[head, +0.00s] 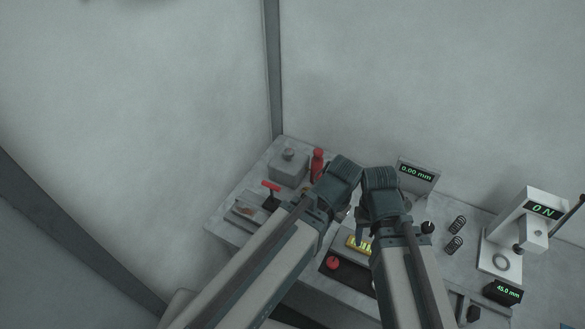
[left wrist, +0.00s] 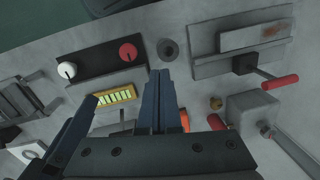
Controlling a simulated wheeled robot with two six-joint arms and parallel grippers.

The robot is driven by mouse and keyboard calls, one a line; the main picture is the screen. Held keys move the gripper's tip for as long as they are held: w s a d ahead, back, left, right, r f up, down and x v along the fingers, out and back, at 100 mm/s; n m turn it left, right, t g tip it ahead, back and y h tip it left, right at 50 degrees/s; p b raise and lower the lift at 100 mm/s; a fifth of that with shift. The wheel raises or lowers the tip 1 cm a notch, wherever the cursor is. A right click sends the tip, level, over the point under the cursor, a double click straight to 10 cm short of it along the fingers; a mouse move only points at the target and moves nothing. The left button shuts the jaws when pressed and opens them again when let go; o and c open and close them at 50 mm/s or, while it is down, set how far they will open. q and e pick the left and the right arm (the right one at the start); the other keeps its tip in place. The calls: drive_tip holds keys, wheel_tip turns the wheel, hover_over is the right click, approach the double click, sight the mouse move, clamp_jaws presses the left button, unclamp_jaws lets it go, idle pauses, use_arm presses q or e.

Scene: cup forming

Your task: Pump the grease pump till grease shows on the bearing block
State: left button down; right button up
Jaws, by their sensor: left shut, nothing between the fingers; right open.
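A grey block with a round fitting on top (head: 289,165) stands at the back left of the bench; I take it for the bearing block. It also shows at the right of the left wrist view (left wrist: 252,112). A red upright part (head: 318,162) stands beside it, perhaps the grease pump; in the left wrist view a red part (left wrist: 216,122) shows behind my gripper. I cannot make out grease. My left gripper (left wrist: 160,75) is shut and empty above the bench, apart from the block. My right gripper (head: 363,232) is open above the yellow gauge; its tips are partly hidden.
A grey fixture with a red-handled lever (head: 270,187) is at the left. A panel with a red knob (head: 333,263) and a yellow gauge (left wrist: 118,95) lies at the front. Springs (head: 456,235) and a white press (head: 520,232) stand right. Walls close the back.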

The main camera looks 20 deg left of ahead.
idle(0.7)
use_arm(q)
wheel_tip(320, 180, up, 10)
drive_tip(key=n+t+h+p, duration=0.4)
drive_tip(key=n+t+h, duration=0.2)
drive_tip(key=n+t, duration=0.15)
hover_over(316, 153)
drive_tip(key=shift+r+m+t, duration=0.2)
drive_tip(key=shift+m+t, duration=0.05)
drive_tip(key=shift+t, duration=0.1)
use_arm(e)
wheel_tip(316, 153, up, 4)
drive_tip(key=shift+f, duration=0.1)
use_arm(q)
drive_tip(key=shift+f, duration=0.1)
use_arm(e)
drive_tip(key=shift+f, duration=0.1)
use_arm(q)
wheel_tip(316, 153, down, 9)
drive_tip(key=b, duration=0.9)
use_arm(e)
wheel_tip(316, 153, down, 9)
drive_tip(key=shift+r, duration=0.15)
use_arm(q)
drive_tip(key=shift+f+b, duration=0.25)
drive_tip(key=shift+b, duration=0.15)
use_arm(e)
drive_tip(key=shift+f, duration=0.35)
